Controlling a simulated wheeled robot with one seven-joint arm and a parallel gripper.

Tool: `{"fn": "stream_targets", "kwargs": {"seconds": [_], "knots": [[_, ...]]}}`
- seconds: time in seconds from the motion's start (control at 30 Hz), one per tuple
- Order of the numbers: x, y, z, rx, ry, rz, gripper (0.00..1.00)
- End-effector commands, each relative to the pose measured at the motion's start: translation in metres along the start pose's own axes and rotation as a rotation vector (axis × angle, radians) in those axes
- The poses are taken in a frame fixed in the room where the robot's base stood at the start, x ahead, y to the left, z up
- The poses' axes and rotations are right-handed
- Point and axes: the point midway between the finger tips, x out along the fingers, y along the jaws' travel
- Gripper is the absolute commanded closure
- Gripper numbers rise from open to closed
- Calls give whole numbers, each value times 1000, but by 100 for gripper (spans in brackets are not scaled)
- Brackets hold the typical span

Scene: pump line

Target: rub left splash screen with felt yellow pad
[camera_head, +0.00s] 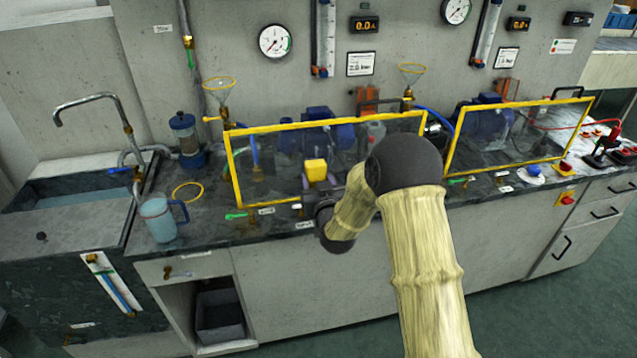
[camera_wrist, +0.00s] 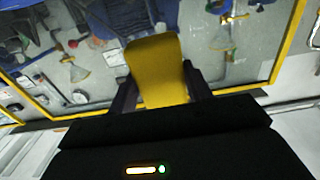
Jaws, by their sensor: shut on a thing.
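The left splash screen (camera_head: 281,182) is a clear upright panel in a yellow frame on the bench; it also fills much of the wrist view (camera_wrist: 205,48). My gripper (camera_head: 316,188) is shut on the felt yellow pad (camera_head: 316,170), in front of the screen's middle. In the wrist view the pad (camera_wrist: 156,68) sits between the two dark fingers and overlaps the clear panel. I cannot tell whether the pad touches the panel. My arm hides the screen's lower right part in the head view.
A second yellow-framed screen (camera_head: 512,140) stands to the right. A blue jug (camera_head: 160,219) and a yellow ring (camera_head: 187,191) are on the bench at left, next to the sink (camera_head: 70,190). Pumps and gauges stand behind the screens. A green-handled valve (camera_head: 237,215) is near the screen's lower left corner.

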Motion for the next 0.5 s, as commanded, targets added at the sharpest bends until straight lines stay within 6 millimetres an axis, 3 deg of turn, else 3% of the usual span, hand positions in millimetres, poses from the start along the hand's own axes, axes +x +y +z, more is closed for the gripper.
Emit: {"fn": "stream_targets", "kwargs": {"seconds": [0.3,0.5], "knots": [[31,0,-1,0,1,0,69],[41,0,-1,0,1,0,69]]}}
